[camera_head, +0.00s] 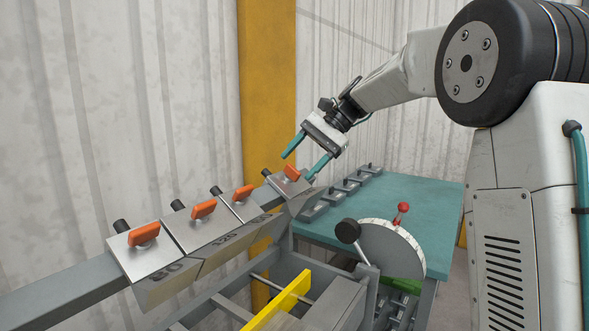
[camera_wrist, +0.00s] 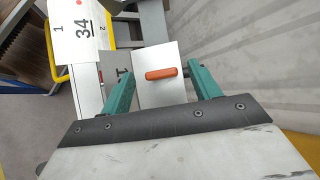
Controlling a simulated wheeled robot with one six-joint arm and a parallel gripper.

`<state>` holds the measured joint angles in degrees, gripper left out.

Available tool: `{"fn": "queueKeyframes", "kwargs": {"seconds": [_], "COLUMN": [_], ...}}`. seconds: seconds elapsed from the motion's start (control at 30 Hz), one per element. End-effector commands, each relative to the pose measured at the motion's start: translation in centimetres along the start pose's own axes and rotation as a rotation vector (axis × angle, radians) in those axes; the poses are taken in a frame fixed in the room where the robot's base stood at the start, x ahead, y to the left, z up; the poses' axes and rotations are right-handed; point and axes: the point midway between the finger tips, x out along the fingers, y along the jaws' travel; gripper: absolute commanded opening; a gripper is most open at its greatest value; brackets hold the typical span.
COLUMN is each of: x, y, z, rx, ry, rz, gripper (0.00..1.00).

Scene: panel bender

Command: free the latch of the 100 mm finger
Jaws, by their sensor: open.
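A row of grey bending fingers sits on a sloping beam (camera_head: 65,288), each with an orange latch and a black knob. The left one (camera_head: 160,283) reads 80 and the one beside it (camera_head: 215,250) reads 120; the third's number is hard to read. The right-hand finger (camera_head: 280,184) stands apart, its number unreadable in the head view; in the wrist view its side face shows a 1. Its orange latch (camera_head: 291,174) also shows in the wrist view (camera_wrist: 164,73), lying crosswise between my fingertips. My gripper (camera_head: 298,167) is open around that latch, apparently not touching it.
A teal table (camera_head: 425,200) behind holds several spare fingers (camera_head: 345,186). In front stand a pale dial (camera_head: 400,245), a red-knobbed lever (camera_head: 402,208), a black-knobbed lever (camera_head: 348,231) and a yellow bar (camera_head: 278,301). A yellow post (camera_head: 266,80) and corrugated wall stand behind the beam.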

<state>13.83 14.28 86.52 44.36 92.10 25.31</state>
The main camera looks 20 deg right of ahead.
Motion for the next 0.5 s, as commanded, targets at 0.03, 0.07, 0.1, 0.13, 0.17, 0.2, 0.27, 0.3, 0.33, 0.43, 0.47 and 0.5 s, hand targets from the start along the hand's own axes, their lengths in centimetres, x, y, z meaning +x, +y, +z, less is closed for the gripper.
{"fn": "queueKeyframes", "kwargs": {"seconds": [0.03,0.07,0.1,0.13,0.17,0.2,0.27,0.3,0.33,0.43,0.47,0.5], "x": [-1.0,-1.6,-2.2,-2.6,-3.1,-3.6,-4.1,-4.4,-4.5,-4.7,-4.7,-4.7], "y": [0.0,0.0,0.0,0.0,0.0,0.0,0.0,0.0,0.0,0.0,0.0,0.0], "z": [-0.1,-0.1,-0.1,-0.1,-0.1,-0.1,-0.1,-0.1,0.0,0.0,0.0,0.0], "rx": [0.001,0.001,0.000,0.000,0.000,0.000,0.000,-0.001,-0.001,-0.001,-0.001,-0.001], "ry": [0.002,0.003,0.002,0.002,0.002,0.001,0.001,0.001,0.001,-0.001,-0.001,-0.001], "rz": [-0.002,-0.002,-0.001,-0.001,-0.001,-0.001,-0.001,0.000,0.000,0.001,0.001,0.001], "gripper": [0.62,0.62,0.62,0.62,0.62,0.62,0.62,0.62,0.62,0.62,0.62,0.62]}}
